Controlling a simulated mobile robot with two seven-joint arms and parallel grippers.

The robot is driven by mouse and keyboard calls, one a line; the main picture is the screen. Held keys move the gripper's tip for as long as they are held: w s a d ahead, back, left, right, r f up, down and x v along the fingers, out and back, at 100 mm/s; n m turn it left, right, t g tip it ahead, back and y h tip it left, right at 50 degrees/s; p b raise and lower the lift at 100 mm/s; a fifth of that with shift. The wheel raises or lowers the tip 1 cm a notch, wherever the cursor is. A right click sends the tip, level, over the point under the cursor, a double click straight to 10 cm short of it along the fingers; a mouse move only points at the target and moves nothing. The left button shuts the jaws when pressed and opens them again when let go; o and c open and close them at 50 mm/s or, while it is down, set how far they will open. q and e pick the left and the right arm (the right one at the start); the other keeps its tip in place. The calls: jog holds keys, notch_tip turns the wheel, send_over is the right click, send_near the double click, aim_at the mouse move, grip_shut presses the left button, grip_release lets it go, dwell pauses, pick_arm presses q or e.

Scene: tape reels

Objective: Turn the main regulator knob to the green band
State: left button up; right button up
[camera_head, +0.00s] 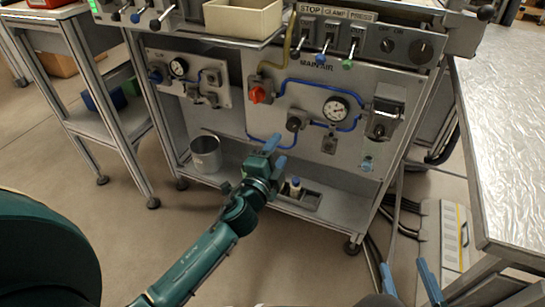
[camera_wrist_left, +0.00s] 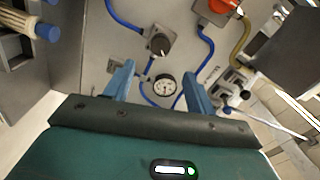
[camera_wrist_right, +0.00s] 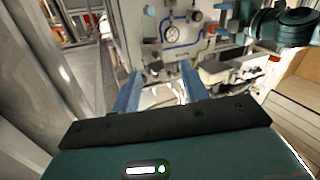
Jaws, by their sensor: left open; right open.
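The main air panel (camera_head: 310,90) has a dark regulator knob (camera_head: 293,124) left of and below a round white gauge (camera_head: 336,109). The knob (camera_wrist_left: 160,43) and the gauge (camera_wrist_left: 164,85) also show in the left wrist view. A green band on the gauge is too small to make out. My left gripper (camera_head: 277,152) is open and empty, below and left of the knob and apart from it. My right gripper (camera_head: 408,275) is open and empty, low at the right and far from the panel; the gauge (camera_wrist_right: 172,34) shows beyond its fingers.
A red valve handle (camera_head: 259,94) sits left of the knob, with blue tubes around it. A second smaller gauge (camera_head: 179,67) is on the left plate. A metal cup (camera_head: 205,155) stands on the lower shelf. A silver-topped table (camera_head: 510,130) stands at the right.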

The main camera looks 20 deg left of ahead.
pick_arm(q)
jog(key=shift+s, duration=1.45)
